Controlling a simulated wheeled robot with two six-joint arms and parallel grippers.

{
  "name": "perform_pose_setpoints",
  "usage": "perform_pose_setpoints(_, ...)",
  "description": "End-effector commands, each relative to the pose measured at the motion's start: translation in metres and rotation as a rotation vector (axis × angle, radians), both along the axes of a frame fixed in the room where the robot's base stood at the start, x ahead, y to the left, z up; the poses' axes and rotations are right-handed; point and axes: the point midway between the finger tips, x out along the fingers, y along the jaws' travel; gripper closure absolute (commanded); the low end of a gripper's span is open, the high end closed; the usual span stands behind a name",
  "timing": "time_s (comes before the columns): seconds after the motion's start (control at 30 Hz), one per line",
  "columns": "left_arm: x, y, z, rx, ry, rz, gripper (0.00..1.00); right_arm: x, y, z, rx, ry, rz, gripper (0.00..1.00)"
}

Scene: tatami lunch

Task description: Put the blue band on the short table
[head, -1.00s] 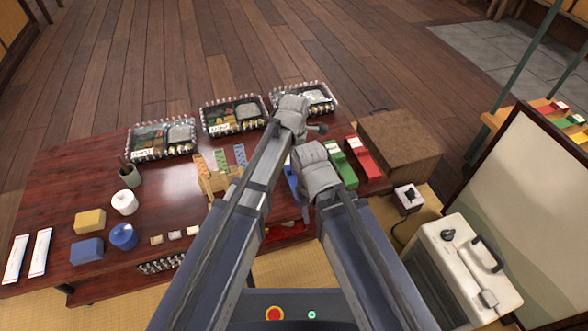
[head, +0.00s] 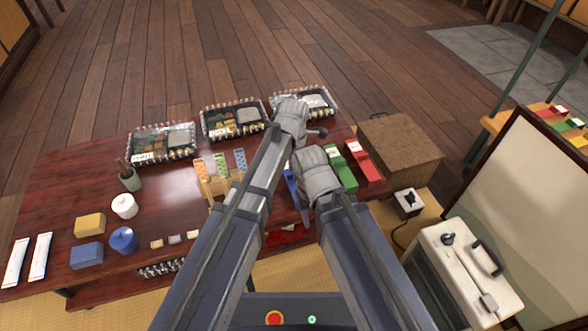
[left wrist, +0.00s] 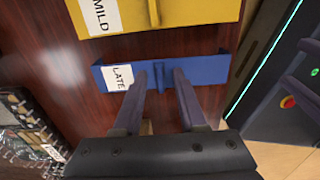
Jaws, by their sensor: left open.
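The blue band (left wrist: 208,71), with a white label reading LATE, lies on the dark red lacquered table (left wrist: 85,90) in the left wrist view. In the head view a sliver of the blue band (head: 290,188) shows between my arms. My left gripper (left wrist: 162,72) is open, its two fingertips over the blue band. I cannot tell whether they touch it. In the head view my left gripper is mostly hidden by my arm links. My right gripper is not seen. A small light-wood table (head: 496,124) with coloured bands stands at the right edge; I cannot tell if it is the short table.
A yellow band (left wrist: 180,14) labelled MILD lies beside the blue one. Green (head: 340,169) and red (head: 364,164) bands lie farther right. Bento boxes (head: 163,142) line the far edge. A brown box (head: 402,150), a framed screen (head: 540,190) and a white case (head: 462,270) stand on the right.

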Motion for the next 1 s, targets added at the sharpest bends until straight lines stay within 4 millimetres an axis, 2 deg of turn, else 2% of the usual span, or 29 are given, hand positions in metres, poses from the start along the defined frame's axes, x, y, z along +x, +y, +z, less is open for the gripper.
perform_pose_setpoints(0.27, 0.0, 0.0, 0.031, 0.0, 0.0, 0.0, 0.59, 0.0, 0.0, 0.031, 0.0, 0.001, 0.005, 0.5)
perform_pose_setpoints(0.73, 0.0, 0.0, 0.104, 0.0, 0.0, 0.0, 0.59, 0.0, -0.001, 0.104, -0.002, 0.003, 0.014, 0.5)
perform_pose_setpoints(0.9, 0.0, 0.0, 0.119, 0.0, 0.0, 0.0, 0.59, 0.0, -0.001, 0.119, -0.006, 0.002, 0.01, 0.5)
perform_pose_setpoints(1.0, 0.0, 0.0, 0.121, 0.0, 0.0, 0.0, 0.59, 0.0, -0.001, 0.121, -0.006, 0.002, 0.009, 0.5)
